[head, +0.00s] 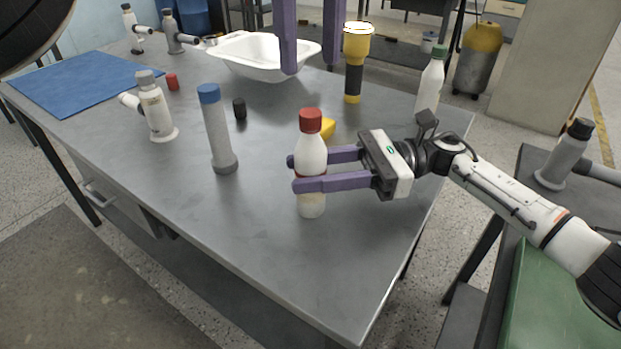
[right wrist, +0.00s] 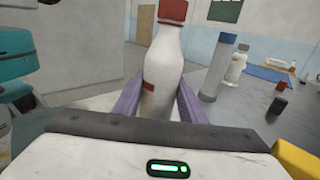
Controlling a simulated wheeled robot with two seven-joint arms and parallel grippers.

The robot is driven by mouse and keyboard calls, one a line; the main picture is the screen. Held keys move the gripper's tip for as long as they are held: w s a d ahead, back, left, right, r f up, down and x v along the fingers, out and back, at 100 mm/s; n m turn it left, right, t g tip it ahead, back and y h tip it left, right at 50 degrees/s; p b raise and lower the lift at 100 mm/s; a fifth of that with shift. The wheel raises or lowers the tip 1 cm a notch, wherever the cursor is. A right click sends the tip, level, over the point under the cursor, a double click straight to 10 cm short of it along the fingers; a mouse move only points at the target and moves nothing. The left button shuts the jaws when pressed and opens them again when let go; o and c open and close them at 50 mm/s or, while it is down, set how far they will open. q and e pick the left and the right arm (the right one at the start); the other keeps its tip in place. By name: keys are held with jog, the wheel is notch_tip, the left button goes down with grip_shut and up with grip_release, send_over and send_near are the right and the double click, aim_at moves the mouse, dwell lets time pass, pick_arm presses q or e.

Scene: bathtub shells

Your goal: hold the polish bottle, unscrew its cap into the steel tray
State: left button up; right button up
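The polish bottle appears to be the white bottle (head: 312,158) with a red cap (head: 310,120). It is upright near the table's front right, and its cap is on. My right gripper (head: 294,173) is shut around its body from the right, one finger on each side. The right wrist view shows the bottle (right wrist: 163,68) between both fingers (right wrist: 158,108). Whether its base touches the table is unclear. My left gripper (head: 311,70) hangs open and empty, beyond and above the bottle.
A grey cylinder with blue top (head: 218,135), a black cap (head: 239,108), a yellow block (head: 328,129) and a yellow-black flashlight (head: 354,65) stand near the bottle. A green-capped bottle (head: 429,85) is behind my right arm. The front table area (head: 260,235) is clear.

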grip_shut()
